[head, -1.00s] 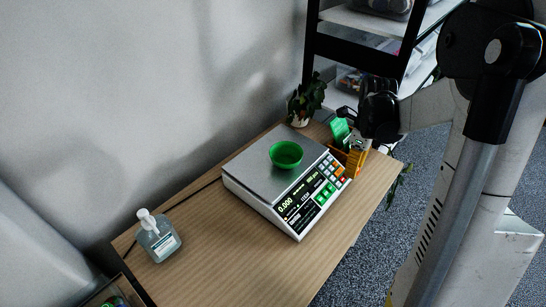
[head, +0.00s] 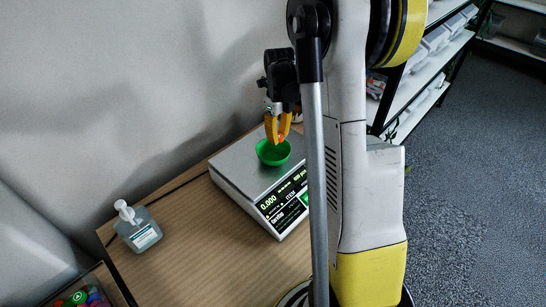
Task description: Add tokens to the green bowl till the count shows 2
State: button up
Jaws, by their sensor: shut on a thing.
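The green bowl (head: 273,153) sits on the metal plate of a white counting scale (head: 232,187). The scale's display (head: 268,201) reads 0.000, with smaller text too small to read. My gripper (head: 281,138) points down over the bowl, its yellow fingers shut on a small reddish-orange thing, apparently a token. The token is mostly hidden between the fingertips, just above or at the bowl's rim; I cannot tell exactly. The bowl's inside shows only in part.
A clear pump bottle (head: 138,228) stands on the wooden table (head: 202,263) to the left. A box with several colourful things (head: 78,298) is at the bottom left corner. Shelves (head: 412,84) stand at the back right. The table's front middle is clear.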

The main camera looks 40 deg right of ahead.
aim_at(278, 157)
jog(key=shift+f+b, duration=1)
jog(key=shift+f, duration=0.9)
jog(key=o, duration=0.8)
jog(key=shift+r, duration=0.15)
notch_tip(278, 157, up, 12)
jog(key=shift+f, duration=0.1)
